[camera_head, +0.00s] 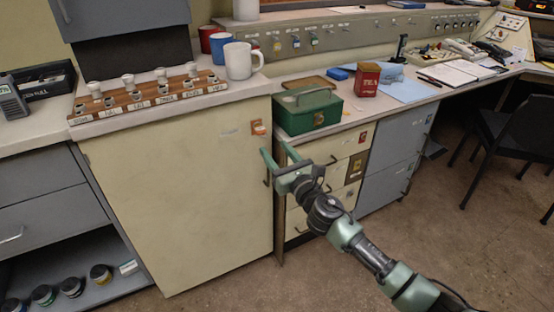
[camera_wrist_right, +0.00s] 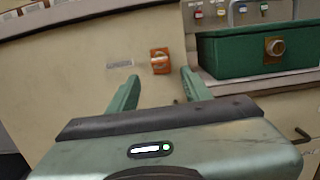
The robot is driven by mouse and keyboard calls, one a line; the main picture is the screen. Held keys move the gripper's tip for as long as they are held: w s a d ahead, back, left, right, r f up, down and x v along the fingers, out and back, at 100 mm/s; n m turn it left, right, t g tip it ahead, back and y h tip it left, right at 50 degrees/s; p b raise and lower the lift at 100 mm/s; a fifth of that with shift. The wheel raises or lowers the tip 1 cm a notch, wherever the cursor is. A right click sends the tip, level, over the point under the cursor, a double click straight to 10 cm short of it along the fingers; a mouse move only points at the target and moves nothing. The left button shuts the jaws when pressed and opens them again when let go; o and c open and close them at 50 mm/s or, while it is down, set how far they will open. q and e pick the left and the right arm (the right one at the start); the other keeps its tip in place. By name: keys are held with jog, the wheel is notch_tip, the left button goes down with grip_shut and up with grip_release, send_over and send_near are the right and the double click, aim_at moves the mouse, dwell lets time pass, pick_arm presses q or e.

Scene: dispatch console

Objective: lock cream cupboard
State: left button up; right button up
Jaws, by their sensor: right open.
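The cream cupboard (camera_head: 178,190) stands left of centre with its door shut flush. Near the door's upper right corner is an orange-brown lock plate (camera_head: 258,128) with a small pale piece at its middle. The lock plate also shows in the right wrist view (camera_wrist_right: 159,61), ahead of the fingers. A dark handle sits below it at the door's right edge. My right gripper (camera_head: 275,151) is open and empty, just below and right of the lock plate. In the right wrist view its two fingers (camera_wrist_right: 160,85) are spread apart, with the plate beyond their tips. My left gripper is not in view.
A green metal box (camera_head: 307,112) stands on the counter right of the cupboard, close to my right gripper. Cream drawers (camera_head: 330,150) sit below it. A wooden rack (camera_head: 148,96) and several mugs stand on the cupboard top. The floor in front is clear.

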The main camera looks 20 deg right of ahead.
aim_at(262, 132)
jog(key=w, duration=0.2)
jog(key=w+b, duration=0.1)
jog(key=w, duration=0.1)
jog(key=w+a, duration=0.1)
jog(key=w, duration=0.1)
jog(key=shift+w+r, duration=0.3)
jog(key=shift+w, duration=0.1)
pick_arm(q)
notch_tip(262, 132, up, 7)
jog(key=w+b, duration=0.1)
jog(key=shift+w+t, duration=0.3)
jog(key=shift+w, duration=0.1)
pick_arm(e)
jog(key=shift+w+a+r, duration=0.15)
jog(key=shift+w+a, duration=0.05)
jog(key=shift+w, duration=0.75)
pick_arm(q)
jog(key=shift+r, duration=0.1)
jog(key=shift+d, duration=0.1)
pick_arm(e)
grip_shut()
